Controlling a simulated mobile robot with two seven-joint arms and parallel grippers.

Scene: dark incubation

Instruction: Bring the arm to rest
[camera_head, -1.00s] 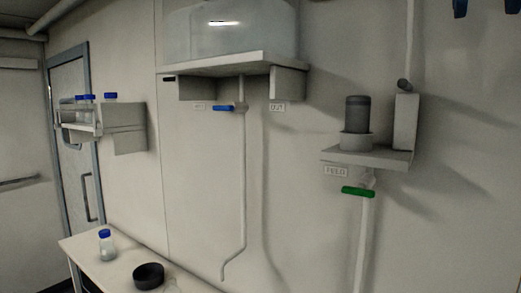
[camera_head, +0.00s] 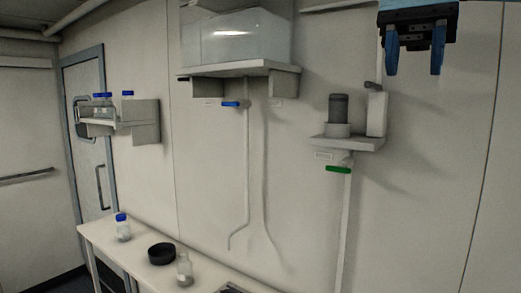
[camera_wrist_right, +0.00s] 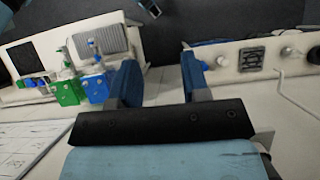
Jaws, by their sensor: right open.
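My right gripper (camera_head: 415,62) hangs at the top right in the head view, with its two blue fingers pointing down. The fingers are apart with nothing between them. The right wrist view also shows the open fingers of my right gripper (camera_wrist_right: 160,88), with no object held. My left gripper is not in the head view.
A white bench (camera_head: 101,239) holds a blue-capped bottle (camera_head: 123,230), a black bowl (camera_head: 162,254) and a clear bottle (camera_head: 184,270). Wall shelves carry a clear tank (camera_head: 240,38) and a dark cylinder (camera_head: 338,108). Green and blue blocks (camera_wrist_right: 67,92) show in the right wrist view.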

